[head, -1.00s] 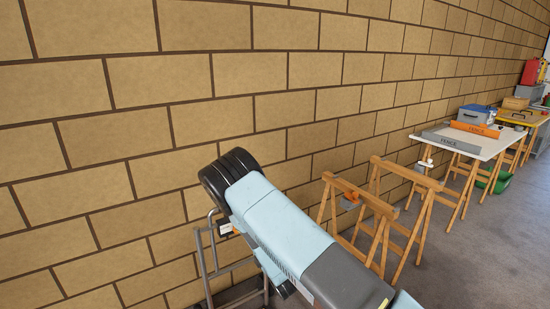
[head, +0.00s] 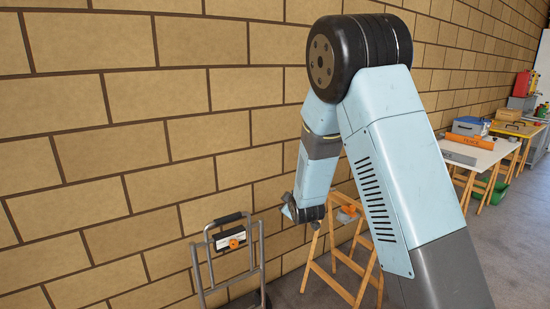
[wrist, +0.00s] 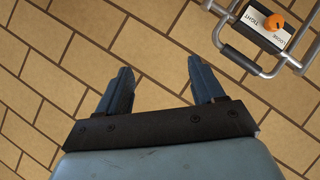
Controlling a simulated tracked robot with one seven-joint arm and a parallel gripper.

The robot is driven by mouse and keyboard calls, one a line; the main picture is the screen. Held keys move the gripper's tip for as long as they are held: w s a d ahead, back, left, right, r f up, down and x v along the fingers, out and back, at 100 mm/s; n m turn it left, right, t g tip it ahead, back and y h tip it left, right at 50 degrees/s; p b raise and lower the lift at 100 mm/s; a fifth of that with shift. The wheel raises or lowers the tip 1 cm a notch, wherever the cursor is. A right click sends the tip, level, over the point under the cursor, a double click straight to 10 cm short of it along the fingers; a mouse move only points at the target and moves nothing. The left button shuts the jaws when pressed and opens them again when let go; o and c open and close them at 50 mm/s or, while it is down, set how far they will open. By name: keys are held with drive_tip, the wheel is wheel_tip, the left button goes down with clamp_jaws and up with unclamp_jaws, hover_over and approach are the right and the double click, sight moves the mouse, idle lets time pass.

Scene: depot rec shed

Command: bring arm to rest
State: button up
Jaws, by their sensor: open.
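My gripper (wrist: 160,88) shows in the wrist view with its two dark fingers spread apart and nothing between them. The tan block wall (wrist: 150,45) lies beyond the fingers. In the head view my arm rises large in the middle, bends at a black joint near the top and hangs down on the far side. The gripper end is at the lower tip of that hanging part, small and partly hidden, near the wooden trestles.
A grey hand truck (head: 228,250) with an orange knob stands against the wall (head: 130,150), left of my arm. Wooden trestles (head: 335,282) stand behind my arm. A white-topped table (head: 478,156) with boxes stands at the right. Grey floor (head: 515,240) is clear at right.

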drive_tip(key=s+d+r+m+g+h, duration=0.1)
drive_tip(key=s+d+r+m+g, duration=0.15)
drive_tip(key=s+d+r, duration=0.45)
drive_tip(key=s+d+r+m+g, duration=0.1)
drive_tip(key=s+d+r+m, duration=0.3)
drive_tip(key=s+r, duration=0.5)
drive_tip(key=s+d+r+m+g, duration=0.1)
drive_tip(key=s+d+r, duration=0.1)
drive_tip(key=s, duration=0.6)
drive_tip(key=s+d+r+m+g+h, duration=0.1)
drive_tip(key=s+d+r+m, duration=0.1)
drive_tip(key=s, duration=0.7)
drive_tip(key=s+d+r+m+g, duration=0.1)
drive_tip(key=s+d+r+m, duration=0.1)
drive_tip(key=s, duration=0.6)
drive_tip(key=shift+s+d+r, duration=0.25)
drive_tip(key=shift+s+d, duration=0.15)
drive_tip(key=shift+d, duration=0.25)
drive_tip(key=shift+g, duration=0.25)
drive_tip(key=shift+c, duration=0.5)
